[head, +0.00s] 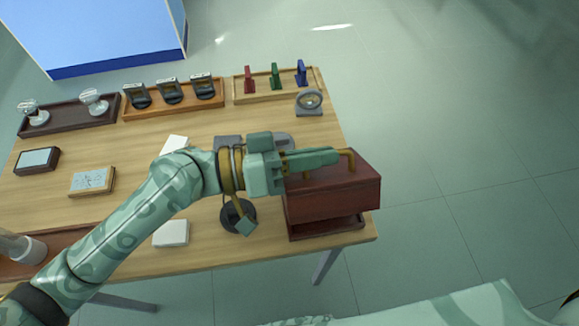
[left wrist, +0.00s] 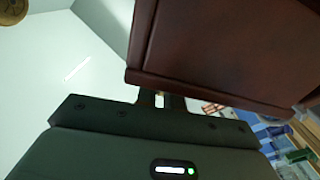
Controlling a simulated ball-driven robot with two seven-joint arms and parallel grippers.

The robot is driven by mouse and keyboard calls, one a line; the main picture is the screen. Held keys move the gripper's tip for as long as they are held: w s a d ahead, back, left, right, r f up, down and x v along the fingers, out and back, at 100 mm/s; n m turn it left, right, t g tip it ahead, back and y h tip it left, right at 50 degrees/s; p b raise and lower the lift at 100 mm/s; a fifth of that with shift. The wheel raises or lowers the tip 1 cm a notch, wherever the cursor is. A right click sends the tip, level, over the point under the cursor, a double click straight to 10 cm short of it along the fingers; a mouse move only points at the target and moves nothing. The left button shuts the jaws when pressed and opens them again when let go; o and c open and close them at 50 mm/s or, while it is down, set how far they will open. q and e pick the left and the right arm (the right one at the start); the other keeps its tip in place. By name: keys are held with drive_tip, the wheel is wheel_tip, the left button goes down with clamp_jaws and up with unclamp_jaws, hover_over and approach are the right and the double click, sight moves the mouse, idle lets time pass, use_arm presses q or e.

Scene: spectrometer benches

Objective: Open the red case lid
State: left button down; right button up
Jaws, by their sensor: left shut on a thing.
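The red case (head: 326,230) stands at the front right corner of the wooden table. Its dark red lid (head: 335,198) sits raised and tilted above the base, with a dark gap at the front. A brass handle (head: 350,158) is on top of the lid. My left gripper (head: 335,156) reaches across the lid from the left and is shut on the handle. Its fingers hide part of the handle. In the left wrist view, the lid (left wrist: 215,45) fills the upper right, close to the gripper (left wrist: 160,100). My right gripper is out of view.
Behind the case are a round instrument (head: 309,101) and a tray (head: 260,97) with red, green and blue pieces. A dark round-based device (head: 233,216) and a white block (head: 171,233) lie left of it. The floor to the right is clear.

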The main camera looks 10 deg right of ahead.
use_arm(q)
drive_tip(key=shift+w+r+n, duration=0.35)
drive_tip(key=shift+w+n, duration=0.45)
drive_tip(key=shift+n, duration=0.1)
drive_tip(key=shift+w+r+n+b, duration=0.2)
drive_tip(key=shift+w+n+b, duration=0.15)
drive_tip(key=shift+w+n, duration=0.5)
drive_tip(key=shift+w+r+n+b, duration=0.1)
drive_tip(key=shift+w+n+b, duration=0.2)
drive_tip(key=shift+w, duration=0.45)
drive_tip(key=w+f+n+b, duration=0.2)
drive_tip(key=w+n, duration=0.5)
drive_tip(key=n, duration=0.1)
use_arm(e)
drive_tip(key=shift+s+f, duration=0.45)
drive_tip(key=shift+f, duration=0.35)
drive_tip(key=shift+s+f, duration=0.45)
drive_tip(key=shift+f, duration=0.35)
